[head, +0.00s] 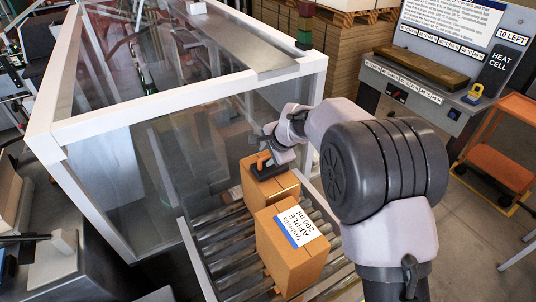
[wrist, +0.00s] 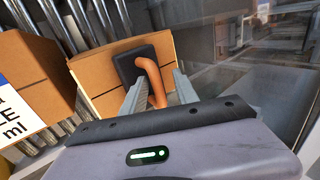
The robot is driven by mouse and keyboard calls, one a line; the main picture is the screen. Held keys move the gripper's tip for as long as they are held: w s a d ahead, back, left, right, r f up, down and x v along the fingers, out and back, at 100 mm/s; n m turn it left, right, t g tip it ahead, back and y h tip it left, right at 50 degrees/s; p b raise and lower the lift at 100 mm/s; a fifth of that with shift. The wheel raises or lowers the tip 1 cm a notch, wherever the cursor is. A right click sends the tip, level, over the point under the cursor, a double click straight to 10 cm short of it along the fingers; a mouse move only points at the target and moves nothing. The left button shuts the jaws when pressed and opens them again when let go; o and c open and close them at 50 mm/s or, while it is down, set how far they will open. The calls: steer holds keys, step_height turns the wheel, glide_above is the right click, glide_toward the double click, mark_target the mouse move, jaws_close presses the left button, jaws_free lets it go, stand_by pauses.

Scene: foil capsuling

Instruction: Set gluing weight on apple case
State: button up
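The apple case (head: 286,262) is a brown carton with a white and blue label reading "APPLE 200 ml"; it sits on the roller conveyor. Part of it and its label show at the left of the wrist view (wrist: 38,85). The gluing weight (head: 262,170) is a dark block with an orange handle (wrist: 153,72). It rests on top of a second carton (head: 256,192) just behind the apple case; no label shows on that one. My gripper (wrist: 160,90) is at the weight, its fingers spread on either side of the handle, with a gap visible on the right.
A white-framed, clear-walled enclosure (head: 190,95) stands close to the left of the cartons. The roller conveyor (head: 222,245) runs beneath them. A heat cell bench (head: 415,85) and an orange cart (head: 500,160) stand at the right, with stacked boards (head: 345,50) behind.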

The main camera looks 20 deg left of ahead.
steer(key=shift+r+p, duration=0.35)
steer(key=s+d+r+n, duration=0.1)
steer(key=s+d+r, duration=0.4)
steer(key=d+r, duration=0.3)
steer(key=s+d+r, duration=0.5)
steer(key=d+r, duration=0.3)
steer(key=r, duration=0.1)
steer(key=s+d+r+n+t+h, duration=0.1)
steer(key=s+d+r+h, duration=0.1)
steer(key=s+d, duration=1.05)
steer(key=s+d+f+n+h, duration=0.1)
steer(key=s+d+f, duration=0.1)
steer(key=s, duration=0.3)
steer(key=s+d+f+n, duration=0.1)
steer(key=s+d+f, duration=0.1)
steer(key=s, duration=0.4)
step_height(320, 180, down, 28)
steer(key=b, duration=2.7)
steer(key=shift+r+b, duration=0.25)
steer(key=shift+b, duration=0.15)
